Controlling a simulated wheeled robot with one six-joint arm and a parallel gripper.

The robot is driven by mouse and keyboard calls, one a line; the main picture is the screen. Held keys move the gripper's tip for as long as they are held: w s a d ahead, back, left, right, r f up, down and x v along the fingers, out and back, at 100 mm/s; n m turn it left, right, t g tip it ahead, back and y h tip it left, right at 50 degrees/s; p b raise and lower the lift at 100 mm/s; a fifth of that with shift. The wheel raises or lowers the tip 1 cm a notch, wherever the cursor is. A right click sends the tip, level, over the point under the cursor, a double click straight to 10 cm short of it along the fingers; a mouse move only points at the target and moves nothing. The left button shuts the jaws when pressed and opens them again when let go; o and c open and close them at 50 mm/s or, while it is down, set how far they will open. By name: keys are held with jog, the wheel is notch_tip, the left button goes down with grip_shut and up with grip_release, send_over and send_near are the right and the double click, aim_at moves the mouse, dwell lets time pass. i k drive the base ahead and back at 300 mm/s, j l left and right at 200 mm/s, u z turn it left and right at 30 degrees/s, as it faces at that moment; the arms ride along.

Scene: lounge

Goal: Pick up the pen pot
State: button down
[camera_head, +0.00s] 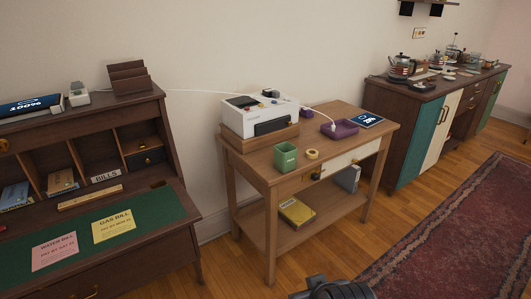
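The pen pot looks to be the small green square pot (286,157), which stands upright near the front left of the wooden side table (340,123). No pens show in it. A roll of tape (312,154) lies just to its right, and a white printer (259,113) stands behind it on a wooden stand. A dark part of my arm shows at the bottom edge, well below and in front of the table. My gripper's fingers do not show.
A dark writing desk (142,207) with papers stands at the left. A purple tray (340,129) and a tablet (367,120) lie on the table's right part. A sideboard (398,146) stands behind at right. Wood floor and a red rug (455,225) lie open at right.

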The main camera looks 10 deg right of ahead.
aim_at(284, 154)
jog(key=i+l+u, duration=0.3)
jog(key=i+l, duration=0.55)
jog(key=i, duration=0.15)
